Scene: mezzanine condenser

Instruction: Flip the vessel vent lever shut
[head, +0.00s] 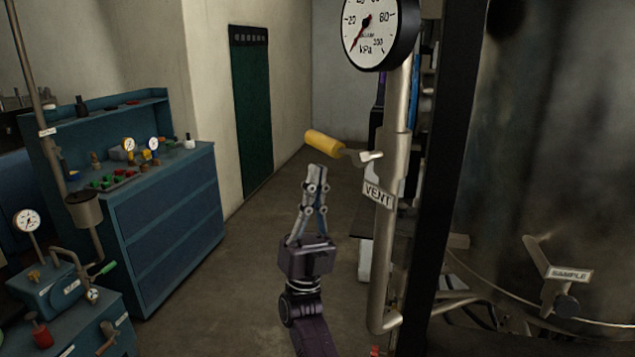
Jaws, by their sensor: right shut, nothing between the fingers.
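The vent lever has a yellow handle (325,142) that sticks out to the left of a grey vertical pipe (392,150), nearly level and tilted slightly down toward the pipe. A VENT tag (379,194) hangs on the pipe just below the lever. My right gripper (320,172) points up, with its fingers closed together and nothing between them. Its tips appear just below the yellow handle; I cannot tell whether they touch it. My left gripper is not in view.
A round kPa gauge (379,30) sits above the lever. A black post (449,160) and a large metal vessel (555,150) with a SAMPLE tag (570,274) stand to the right. A blue cabinet (165,240) with small gauges stands left. The floor (240,290) between is clear.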

